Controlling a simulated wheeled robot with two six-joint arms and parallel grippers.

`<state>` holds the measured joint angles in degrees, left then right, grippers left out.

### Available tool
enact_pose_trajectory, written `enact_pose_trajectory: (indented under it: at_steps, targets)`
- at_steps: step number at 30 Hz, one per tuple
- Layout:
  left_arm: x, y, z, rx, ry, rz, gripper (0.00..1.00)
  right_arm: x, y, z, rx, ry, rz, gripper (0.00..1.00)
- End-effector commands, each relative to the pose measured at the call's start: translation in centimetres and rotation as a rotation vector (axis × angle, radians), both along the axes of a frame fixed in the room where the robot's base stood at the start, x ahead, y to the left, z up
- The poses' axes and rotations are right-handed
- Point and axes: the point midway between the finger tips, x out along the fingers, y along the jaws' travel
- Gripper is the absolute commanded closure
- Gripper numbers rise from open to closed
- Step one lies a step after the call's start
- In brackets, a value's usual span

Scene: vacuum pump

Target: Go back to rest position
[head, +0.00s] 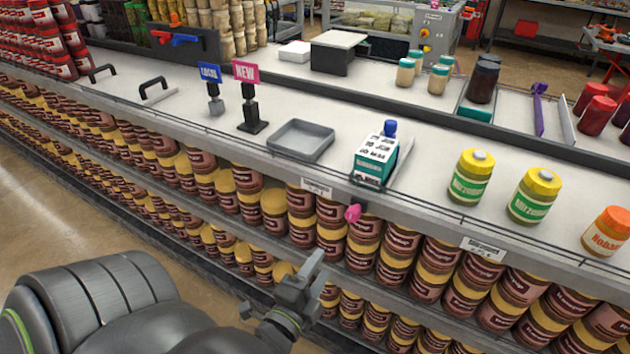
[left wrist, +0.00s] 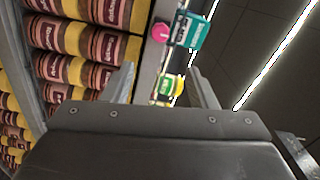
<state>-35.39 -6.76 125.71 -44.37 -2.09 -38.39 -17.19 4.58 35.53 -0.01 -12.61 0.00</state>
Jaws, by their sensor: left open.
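My left gripper (head: 299,276) is in the lower middle of the head view, in front of the lower shelf of brown and yellow jars. It is open, with nothing between its fingers. It also shows in the left wrist view (left wrist: 165,85), fingers spread apart. My left arm comes in from the lower left. My right gripper is not in view. No vacuum pump can be made out.
The counter (head: 420,175) holds a grey tray (head: 301,139), a teal and white carton (head: 376,158) and green-labelled jars (head: 472,177). A pink knob (head: 353,213) sticks out from its front edge. The floor (head: 60,225) at left is clear.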

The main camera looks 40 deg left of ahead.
Motion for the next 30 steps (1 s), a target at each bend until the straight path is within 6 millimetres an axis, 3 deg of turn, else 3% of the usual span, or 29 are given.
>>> enact_pose_trajectory:
  at_steps: [6,23,26,29,30]
  targets:
    - [-0.8,-0.2,0.0,0.000,0.000,0.000,0.48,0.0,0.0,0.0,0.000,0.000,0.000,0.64]
    - [-0.8,-0.2,-0.2,-0.004,0.003,-0.001,0.48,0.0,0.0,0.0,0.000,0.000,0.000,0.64]
    - [-0.6,-0.3,-2.1,-0.043,0.032,-0.005,0.48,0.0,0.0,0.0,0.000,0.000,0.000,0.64]
    - [-0.3,-0.5,-6.2,-0.136,0.098,-0.009,0.48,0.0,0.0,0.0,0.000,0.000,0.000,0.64]
    - [-0.3,-0.6,-8.5,-0.187,0.135,-0.007,0.48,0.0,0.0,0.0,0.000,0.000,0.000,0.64]
